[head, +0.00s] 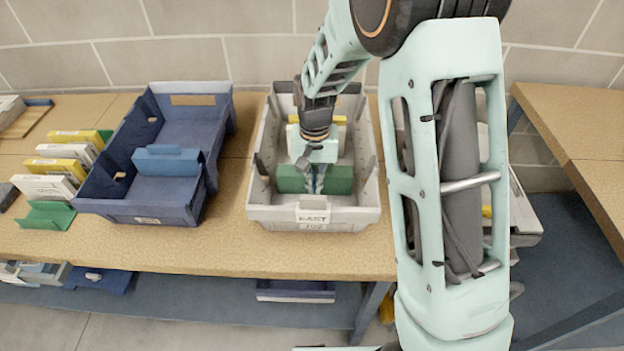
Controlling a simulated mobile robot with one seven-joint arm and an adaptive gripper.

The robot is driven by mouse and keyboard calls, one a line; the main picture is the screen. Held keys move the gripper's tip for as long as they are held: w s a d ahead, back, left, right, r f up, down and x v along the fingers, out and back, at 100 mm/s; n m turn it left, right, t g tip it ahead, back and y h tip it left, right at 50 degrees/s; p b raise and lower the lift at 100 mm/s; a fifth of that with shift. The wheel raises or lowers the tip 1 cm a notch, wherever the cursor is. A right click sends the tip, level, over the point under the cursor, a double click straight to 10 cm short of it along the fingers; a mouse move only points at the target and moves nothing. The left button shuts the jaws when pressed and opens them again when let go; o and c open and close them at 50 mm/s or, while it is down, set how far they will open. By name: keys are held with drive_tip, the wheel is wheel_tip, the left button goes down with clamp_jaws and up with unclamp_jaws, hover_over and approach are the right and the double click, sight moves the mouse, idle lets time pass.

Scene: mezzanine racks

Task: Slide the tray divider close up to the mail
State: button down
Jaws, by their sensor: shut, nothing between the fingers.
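The grey tray (262,213) stands on the wooden bench, with a label on its near wall. A green divider (341,180) stands across it in the near part. Mail shows farther back, with a white piece (293,141) and a yellow piece (338,120) partly hidden by my arm. There is a gap of tray floor between the mail and the divider. My gripper (317,187) is shut and empty, pointing down into the tray. Its fingers cover the middle of the green divider; I cannot tell if they touch it.
A dark blue tray (122,207) with a blue divider (166,161) stands to the left. Yellow and white boxes (62,168) and a green divider piece (46,215) lie farther left. My arm hides much of the right side, including part of another grey container (525,213).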

drive_tip(key=shift+w+d+p, duration=0.1)
drive_tip(key=shift+w+p, duration=0.2)
drive_tip(key=shift+w, duration=2.95)
drive_tip(key=shift+w, duration=1.1)
drive_tip(key=shift+s, duration=0.15)
drive_tip(key=shift+s, duration=0.6)
wheel_tip(320, 180, up, 13)
drive_tip(key=p, duration=0.8)
